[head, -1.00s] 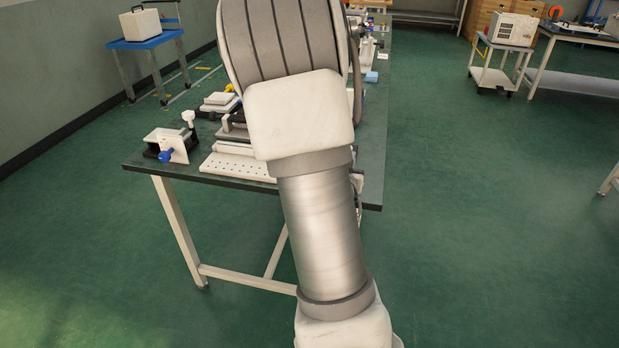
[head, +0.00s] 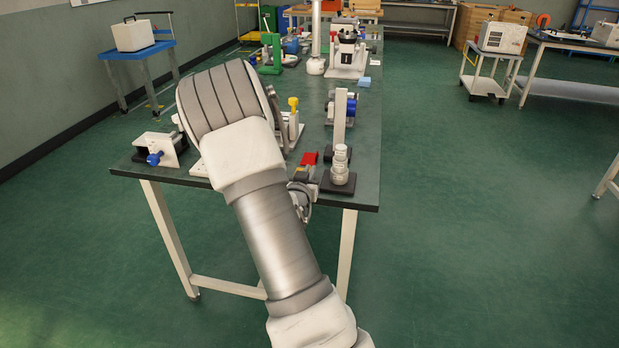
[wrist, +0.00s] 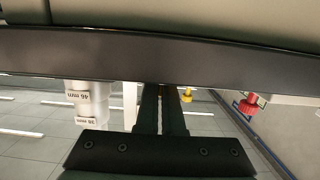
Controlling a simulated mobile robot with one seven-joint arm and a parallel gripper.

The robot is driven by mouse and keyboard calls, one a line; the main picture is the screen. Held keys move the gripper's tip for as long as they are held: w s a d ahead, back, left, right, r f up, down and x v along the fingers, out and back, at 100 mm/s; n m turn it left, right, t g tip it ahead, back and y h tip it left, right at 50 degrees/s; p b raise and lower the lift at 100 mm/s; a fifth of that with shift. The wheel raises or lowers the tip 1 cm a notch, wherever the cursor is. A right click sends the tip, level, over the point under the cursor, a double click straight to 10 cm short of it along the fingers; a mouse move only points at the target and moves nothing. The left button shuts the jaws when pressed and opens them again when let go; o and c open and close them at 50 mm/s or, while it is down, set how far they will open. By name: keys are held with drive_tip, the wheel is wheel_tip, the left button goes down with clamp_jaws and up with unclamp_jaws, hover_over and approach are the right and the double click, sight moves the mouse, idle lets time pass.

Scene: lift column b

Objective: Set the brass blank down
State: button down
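I cannot make out the brass blank in either view. My gripper (wrist: 163,92) shows in the wrist view as two dark fingers close together in front of a dark palm plate with screws. A narrow gap shows between them, and I cannot tell whether anything thin is held.
A white stepped gauge (head: 340,167) stands on a black base right of my gripper; the wrist view shows it upside down (wrist: 88,100), marked 46 mm and 38 mm. A red part (head: 309,158) is close by. A white clamp (head: 160,150) stands at the left corner. Floor is clear to the right.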

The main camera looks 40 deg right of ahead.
drive_tip(key=shift+f, duration=0.35)
drive_tip(key=shift+f, duration=0.15)
drive_tip(key=c, duration=1.1)
unclamp_jaws()
drive_tip(key=shift+o, duration=0.2)
drive_tip(key=shift+r+p, duration=0.2)
drive_tip(key=shift+p, duration=0.1)
drive_tip(key=p+v, duration=0.9)
drive_tip(key=v, duration=0.8)
drive_tip(key=shift+r, duration=0.25)
